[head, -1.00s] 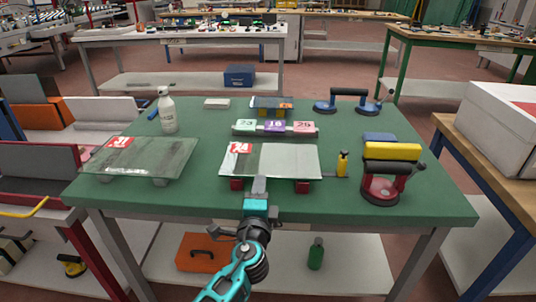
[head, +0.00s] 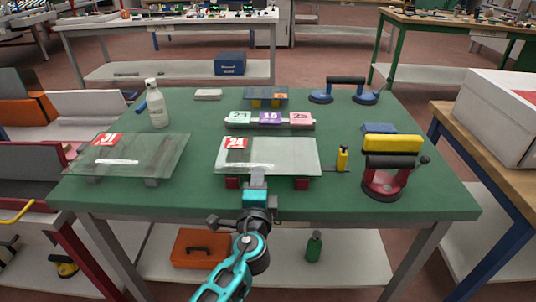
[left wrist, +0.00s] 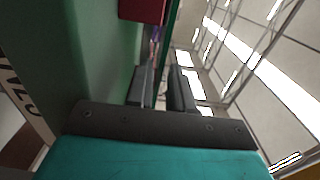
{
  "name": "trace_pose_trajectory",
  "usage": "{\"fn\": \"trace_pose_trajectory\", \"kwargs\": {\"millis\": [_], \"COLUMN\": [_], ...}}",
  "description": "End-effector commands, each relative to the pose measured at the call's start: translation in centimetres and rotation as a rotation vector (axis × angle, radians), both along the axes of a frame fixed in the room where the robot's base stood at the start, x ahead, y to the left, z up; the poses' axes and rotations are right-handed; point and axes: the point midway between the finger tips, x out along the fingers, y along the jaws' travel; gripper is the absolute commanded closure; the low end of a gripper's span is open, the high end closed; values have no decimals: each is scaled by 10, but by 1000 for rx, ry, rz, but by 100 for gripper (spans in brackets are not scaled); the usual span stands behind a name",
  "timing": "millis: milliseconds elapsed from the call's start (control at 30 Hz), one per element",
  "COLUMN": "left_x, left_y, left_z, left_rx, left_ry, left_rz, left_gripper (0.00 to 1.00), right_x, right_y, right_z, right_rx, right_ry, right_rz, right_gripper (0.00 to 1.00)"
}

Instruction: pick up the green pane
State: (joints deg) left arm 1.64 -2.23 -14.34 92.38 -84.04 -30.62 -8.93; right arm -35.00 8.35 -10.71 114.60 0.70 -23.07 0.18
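A pale green-tinted glass pane (head: 285,153) with a red label marked 24 lies flat on dark red supports (head: 302,183) at the middle front of the green table. A second tinted pane (head: 150,150), with a red label, lies on grey blocks to the left. My left gripper (head: 258,176) is at the front edge of the middle pane. In the left wrist view, the two dark fingers (left wrist: 162,88) stand a small gap apart, with a thin green edge (left wrist: 173,25) running between them. Whether they touch the glass cannot be told. My right gripper is out of sight.
A rack (head: 268,125) with green, purple and pink cards stands behind the middle pane. A white spray bottle (head: 157,110) and a blue double-cup lifter (head: 345,90) stand farther back.

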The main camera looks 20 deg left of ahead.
Motion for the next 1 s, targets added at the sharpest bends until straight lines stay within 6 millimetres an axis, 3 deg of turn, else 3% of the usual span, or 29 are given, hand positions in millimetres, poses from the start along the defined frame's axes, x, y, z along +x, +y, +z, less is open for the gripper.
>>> {"fn": "trace_pose_trajectory", "kwargs": {"millis": [200, 1000], "left_x": [0, 0], "left_y": [0, 0], "left_z": [0, 0], "left_rx": [0, 1], "left_ry": [0, -1], "left_rz": [0, 0], "left_gripper": [100, 100], "right_x": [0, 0], "right_y": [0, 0], "right_z": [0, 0], "right_rx": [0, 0], "right_ry": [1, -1], "right_rz": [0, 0], "right_gripper": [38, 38]}}
